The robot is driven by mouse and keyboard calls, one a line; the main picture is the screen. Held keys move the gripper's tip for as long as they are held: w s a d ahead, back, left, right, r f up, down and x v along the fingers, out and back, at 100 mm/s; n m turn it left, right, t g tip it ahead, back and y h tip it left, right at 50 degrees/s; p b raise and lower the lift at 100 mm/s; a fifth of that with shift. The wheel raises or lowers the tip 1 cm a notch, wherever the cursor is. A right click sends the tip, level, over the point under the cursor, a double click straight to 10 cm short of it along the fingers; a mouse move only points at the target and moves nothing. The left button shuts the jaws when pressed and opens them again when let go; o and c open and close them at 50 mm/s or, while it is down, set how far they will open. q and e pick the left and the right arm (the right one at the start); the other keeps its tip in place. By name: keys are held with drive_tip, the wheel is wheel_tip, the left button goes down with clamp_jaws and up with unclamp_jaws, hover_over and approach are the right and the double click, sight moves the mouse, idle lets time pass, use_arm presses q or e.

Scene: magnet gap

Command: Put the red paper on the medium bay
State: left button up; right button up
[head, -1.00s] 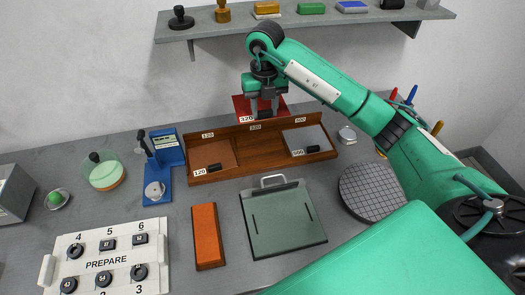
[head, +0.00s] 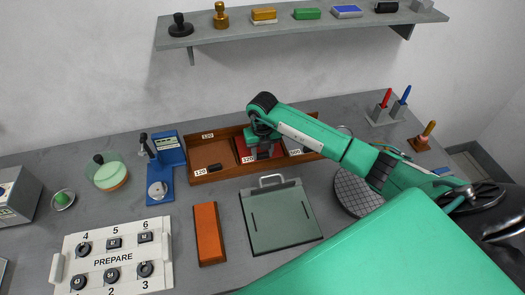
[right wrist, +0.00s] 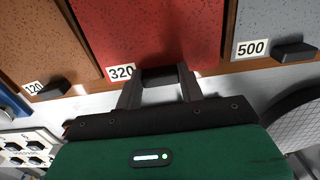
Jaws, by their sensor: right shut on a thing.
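The red paper (right wrist: 150,35), labelled 320, lies in the middle bay of the wooden rack, between the brown 120 sheet (right wrist: 45,35) and the grey 500 sheet (right wrist: 275,25). In the head view the red paper (head: 240,148) is partly hidden by my right gripper (head: 263,155). In the right wrist view my right gripper (right wrist: 160,85) is shut on the dark tab at the paper's near edge. The wooden rack (head: 203,177) shows a 120 label at its left bay. My left gripper is not in view.
A grey-green board with a handle (head: 283,220) and an orange block (head: 208,235) lie in front of the rack. A blue stand (head: 168,152) is at its left. A round gridded plate (head: 355,192) is to the right. A shelf (head: 290,28) hangs above.

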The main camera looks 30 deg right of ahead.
drive_tip(key=shift+f, duration=0.4)
drive_tip(key=shift+f, duration=0.1)
drive_tip(key=shift+f, duration=0.15)
drive_tip(key=o, duration=1)
drive_tip(key=shift+c, duration=0.2)
